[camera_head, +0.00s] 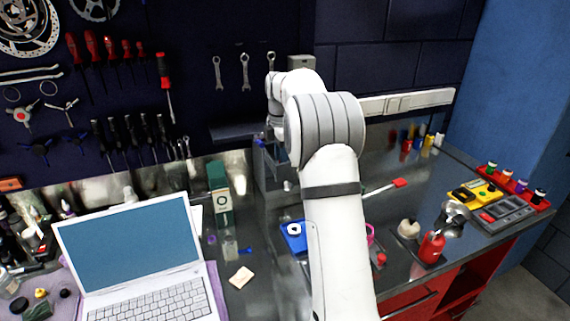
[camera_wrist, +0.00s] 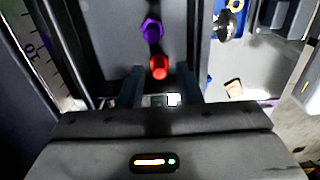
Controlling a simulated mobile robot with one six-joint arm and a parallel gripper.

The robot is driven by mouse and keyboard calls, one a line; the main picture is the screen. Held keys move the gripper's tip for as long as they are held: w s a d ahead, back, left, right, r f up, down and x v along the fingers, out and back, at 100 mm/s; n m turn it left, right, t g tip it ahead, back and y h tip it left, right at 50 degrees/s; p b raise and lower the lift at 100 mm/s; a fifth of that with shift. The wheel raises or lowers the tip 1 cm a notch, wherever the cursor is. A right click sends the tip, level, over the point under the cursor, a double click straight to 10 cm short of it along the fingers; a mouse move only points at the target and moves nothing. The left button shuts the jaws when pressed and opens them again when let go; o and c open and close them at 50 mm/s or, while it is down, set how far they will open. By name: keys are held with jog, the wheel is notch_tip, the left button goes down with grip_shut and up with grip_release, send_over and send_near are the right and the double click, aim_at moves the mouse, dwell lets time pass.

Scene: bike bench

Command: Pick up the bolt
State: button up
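In the wrist view, my gripper (camera_wrist: 161,80) has its two dark fingers apart, with a gap between them. A small red bolt-like piece (camera_wrist: 159,67) shows just beyond the fingertips, in line with the gap. I see no finger touching it. A purple piece with a hexagonal head (camera_wrist: 152,28) lies farther off, on the same grey surface between raised walls. I cannot tell which of these is the bolt. In the head view, my arm reaches to the grey bin (camera_head: 267,170) at the back of the bench, and the fingers are hidden there.
A silver round-headed piece (camera_wrist: 228,22) is to the right. In the head view, a laptop (camera_head: 130,250), green box (camera_head: 220,190) and blue tray (camera_head: 292,243) stand on the bench (camera_head: 250,295).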

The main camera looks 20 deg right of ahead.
jog(key=shift+f, duration=0.95)
grip_shut()
jog(key=shift+r, duration=0.1)
